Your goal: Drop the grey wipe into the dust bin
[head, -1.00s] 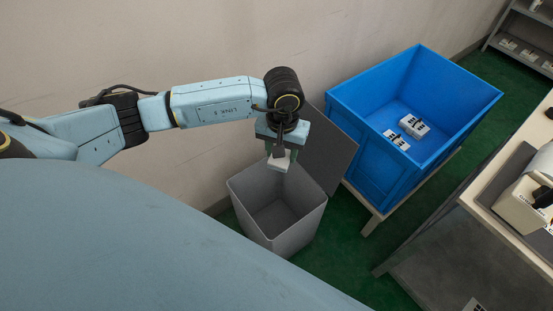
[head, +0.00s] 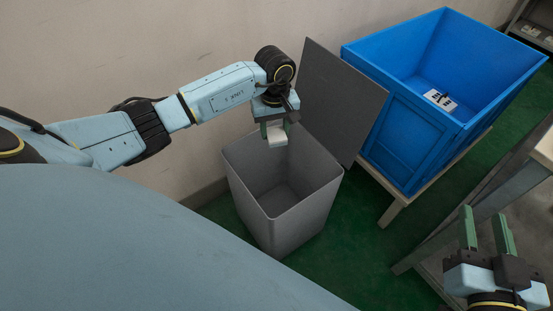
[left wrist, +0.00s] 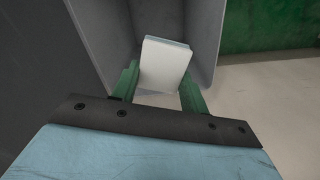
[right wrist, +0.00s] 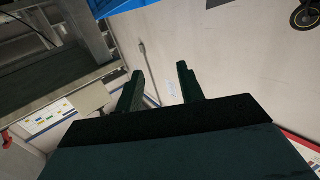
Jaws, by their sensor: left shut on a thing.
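The grey wipe (head: 277,137) is a pale, flat block held by my left gripper (head: 276,130). In the left wrist view the wipe (left wrist: 165,64) sits between the green fingers, with the bin's inside behind it. The dust bin (head: 290,215) is grey and square, with its dark lid (head: 342,98) standing open at the back right. The left gripper and wipe are above the bin's opening, near its back rim. The bin looks empty. My right gripper (head: 487,230) is open and empty, at the lower right of the head view.
A blue crate (head: 400,130) stands on a low stand right of the bin, with a white-and-black item (head: 440,100) inside. A table (head: 500,200) is at the right, close to my right gripper. The wall is close behind the bin. Green floor shows around it.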

